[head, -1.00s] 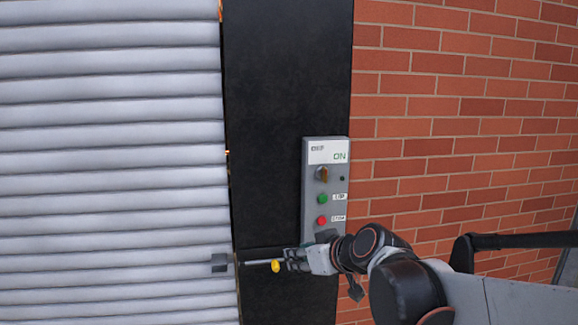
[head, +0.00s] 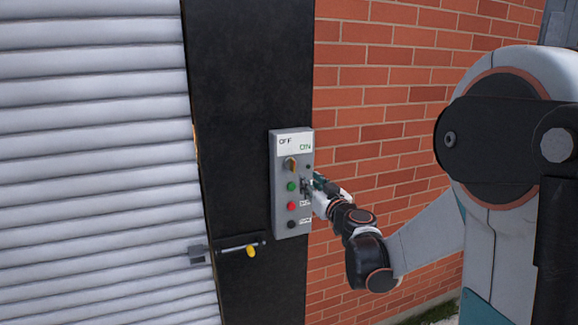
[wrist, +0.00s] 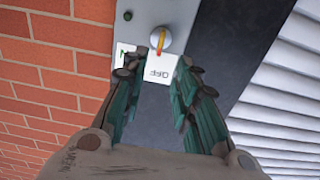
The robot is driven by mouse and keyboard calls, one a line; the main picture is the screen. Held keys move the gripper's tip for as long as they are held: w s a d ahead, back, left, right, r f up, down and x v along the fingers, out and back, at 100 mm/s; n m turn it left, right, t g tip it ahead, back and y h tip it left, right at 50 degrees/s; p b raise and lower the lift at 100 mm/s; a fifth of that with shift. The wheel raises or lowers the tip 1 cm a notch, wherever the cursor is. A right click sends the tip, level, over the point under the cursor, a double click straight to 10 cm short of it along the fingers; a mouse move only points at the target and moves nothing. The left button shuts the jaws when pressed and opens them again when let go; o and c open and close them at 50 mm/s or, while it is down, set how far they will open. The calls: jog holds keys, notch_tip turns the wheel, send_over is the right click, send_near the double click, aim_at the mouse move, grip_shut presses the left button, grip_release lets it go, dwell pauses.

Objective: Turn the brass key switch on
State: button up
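The brass key switch (head: 290,164) sits near the top of a grey control box, below a white label reading OFF at left and ON at right. The wrist view shows it upside down, as a brass lever (wrist: 161,40) on a round grey base. The lever looks nearly upright; I cannot tell its exact setting. My gripper (head: 307,186) is at the box's right side, slightly below the switch. In the wrist view my gripper (wrist: 159,70) is open and empty, its two fingers apart in front of the label, the lever showing beyond the gap. Contact is not visible.
The grey control box (head: 279,219) also has green (head: 291,187), red (head: 291,205) and black (head: 291,224) buttons. A bolt with a yellow knob (head: 251,251) is lower left, beside the white shutter (head: 90,150). A brick wall (head: 375,70) stands at right.

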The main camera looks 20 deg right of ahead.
aim_at(294, 168)
jog(key=w, duration=1.3)
jog(key=shift+w, duration=0.1)
jog(key=shift+c, duration=0.2)
grip_shut()
